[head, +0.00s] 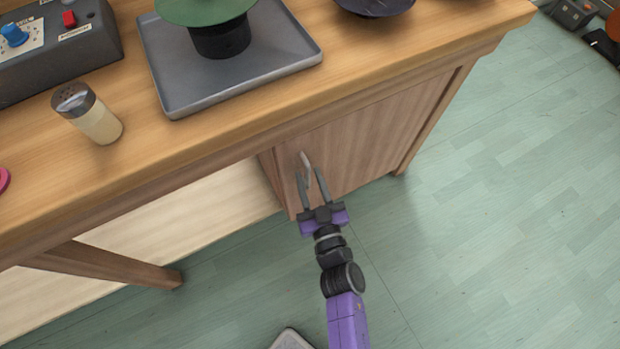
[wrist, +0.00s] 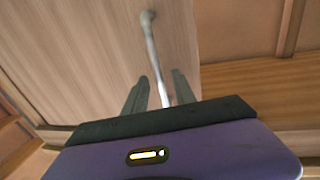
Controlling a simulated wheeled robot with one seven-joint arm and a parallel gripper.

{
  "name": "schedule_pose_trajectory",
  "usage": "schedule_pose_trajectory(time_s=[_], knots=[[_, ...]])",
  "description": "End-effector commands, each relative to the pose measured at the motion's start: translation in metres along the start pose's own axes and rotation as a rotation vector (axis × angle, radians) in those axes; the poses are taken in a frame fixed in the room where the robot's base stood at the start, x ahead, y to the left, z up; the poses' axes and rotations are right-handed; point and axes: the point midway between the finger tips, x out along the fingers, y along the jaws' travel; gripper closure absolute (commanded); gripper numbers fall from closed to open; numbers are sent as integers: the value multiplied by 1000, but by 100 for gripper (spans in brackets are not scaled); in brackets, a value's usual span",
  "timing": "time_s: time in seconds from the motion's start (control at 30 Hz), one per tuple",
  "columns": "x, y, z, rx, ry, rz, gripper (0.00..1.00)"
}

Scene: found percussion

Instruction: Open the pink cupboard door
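The cupboard door (head: 365,140) is a pinkish-brown wood-grain panel under the table top, and it looks closed. It also shows in the wrist view (wrist: 85,45). A thin metal bar handle (head: 306,160) is near its left edge. In the wrist view the handle (wrist: 153,50) runs down between my two fingers. My gripper (head: 312,174) is open with its fingers on either side of the handle. A gap shows between the fingers and the bar. The lower end of the handle is hidden behind my gripper in the wrist view (wrist: 160,88).
The wooden table (head: 200,140) overhangs the door. On it are a grey tray (head: 270,70) with a green-topped black object, a shaker (head: 90,115) and a grey control box (head: 60,50). A table leg (head: 110,262) stands at left.

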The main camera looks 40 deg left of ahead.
Motion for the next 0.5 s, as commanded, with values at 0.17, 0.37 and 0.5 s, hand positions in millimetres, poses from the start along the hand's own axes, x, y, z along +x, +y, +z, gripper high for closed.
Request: schedule_pose_trajectory(time_s=[0.17,0.37,0.5], knots=[[0,0,0,0,0,0,78],[0,0,0,0,0,0,100],[0,0,0,0,0,0,100]])
